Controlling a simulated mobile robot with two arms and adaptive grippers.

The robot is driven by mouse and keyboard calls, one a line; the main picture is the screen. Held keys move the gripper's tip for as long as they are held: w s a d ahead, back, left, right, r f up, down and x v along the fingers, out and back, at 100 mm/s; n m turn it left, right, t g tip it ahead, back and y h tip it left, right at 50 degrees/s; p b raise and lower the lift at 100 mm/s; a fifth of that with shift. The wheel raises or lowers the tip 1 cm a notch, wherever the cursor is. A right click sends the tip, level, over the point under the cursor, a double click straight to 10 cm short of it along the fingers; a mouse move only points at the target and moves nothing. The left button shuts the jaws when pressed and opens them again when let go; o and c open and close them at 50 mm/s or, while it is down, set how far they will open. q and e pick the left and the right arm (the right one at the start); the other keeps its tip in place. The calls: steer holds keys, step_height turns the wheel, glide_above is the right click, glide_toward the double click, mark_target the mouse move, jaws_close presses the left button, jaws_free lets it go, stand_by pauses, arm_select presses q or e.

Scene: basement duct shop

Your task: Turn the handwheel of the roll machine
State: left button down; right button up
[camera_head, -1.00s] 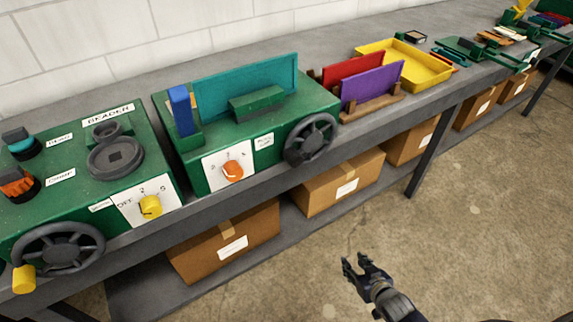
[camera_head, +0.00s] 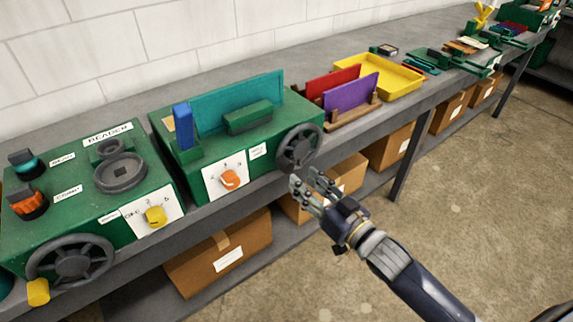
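The roll machine (camera_head: 190,170) is the green box in the middle of the bench, with a teal sheet (camera_head: 236,101) standing upright on top. Its dark grey spoked handwheel (camera_head: 300,147) is on the front at the right end. My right gripper (camera_head: 306,179) comes in from the lower right. It is open and empty, its fingers pointing up at the handwheel from just below it in the picture. A small gap shows between the fingertips and the wheel's rim. My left gripper is not in view.
Right of the roll machine are a wooden rack (camera_head: 350,114) with red and purple sheets and a yellow tray (camera_head: 395,82). Cardboard boxes (camera_head: 190,273) fill the lower shelf. Floor in front is clear.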

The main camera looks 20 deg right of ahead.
mark_target(289, 168)
steer(key=p+x, duration=0.1)
steer(key=x, duration=0.7)
steer(key=shift+a, duration=0.1)
jaws_close()
